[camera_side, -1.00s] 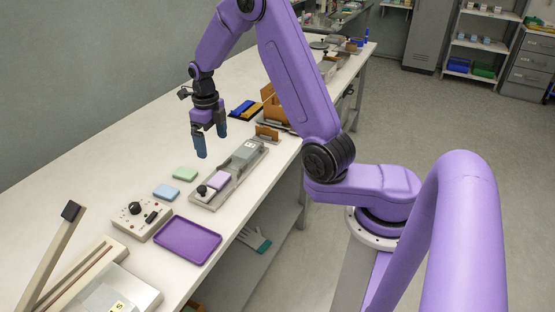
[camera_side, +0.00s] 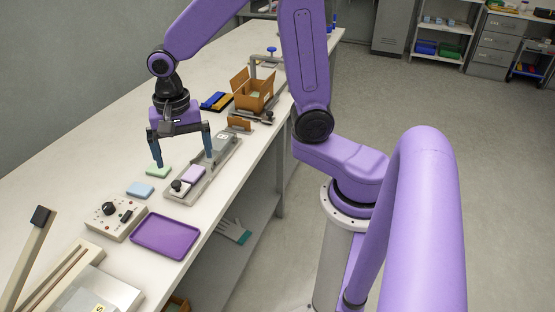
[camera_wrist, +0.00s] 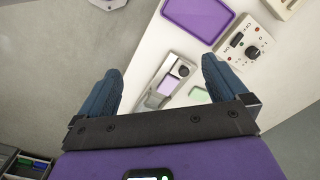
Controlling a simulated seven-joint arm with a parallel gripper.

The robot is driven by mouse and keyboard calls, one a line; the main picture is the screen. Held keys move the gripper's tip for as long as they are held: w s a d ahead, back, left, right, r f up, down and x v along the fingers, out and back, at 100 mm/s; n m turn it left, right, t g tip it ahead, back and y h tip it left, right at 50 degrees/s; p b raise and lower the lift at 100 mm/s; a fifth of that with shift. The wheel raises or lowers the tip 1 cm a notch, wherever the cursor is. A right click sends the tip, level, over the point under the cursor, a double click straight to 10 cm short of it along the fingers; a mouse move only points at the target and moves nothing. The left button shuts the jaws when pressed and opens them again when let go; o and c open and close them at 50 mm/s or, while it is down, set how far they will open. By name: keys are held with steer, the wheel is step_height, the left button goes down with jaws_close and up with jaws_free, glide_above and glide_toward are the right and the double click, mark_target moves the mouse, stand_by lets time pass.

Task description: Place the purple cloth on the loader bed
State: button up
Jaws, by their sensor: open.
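The purple cloth (camera_side: 194,174) is a small pale lilac square. It lies on the grey loader bed (camera_side: 177,197), between a dark knob and a grey block. It also shows in the wrist view (camera_wrist: 167,85). My gripper (camera_side: 184,160) is open and empty, its blue fingers pointing down and spread wide over the loader area. In the side view one finger appears beside the green cloth and the other in front of the grey block. In the wrist view the cloth appears between the fingers (camera_wrist: 162,68). The exact height above the bed is unclear.
A green cloth (camera_side: 158,171) and a blue cloth (camera_side: 140,189) lie left of the loader. A control box (camera_side: 116,217) and an empty purple tray (camera_side: 165,236) sit nearer the camera. A brown carton (camera_side: 254,94) stands farther back. The bench strip left of the cloths is clear.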

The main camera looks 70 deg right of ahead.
steer(key=s+d+r+n, duration=0.1)
steer(key=s+d+n, duration=0.1)
steer(key=s+n, duration=1.8)
steer(key=shift+s+r+n, duration=0.3)
steer(key=shift+s+n, duration=0.05)
steer(key=shift+n, duration=0.85)
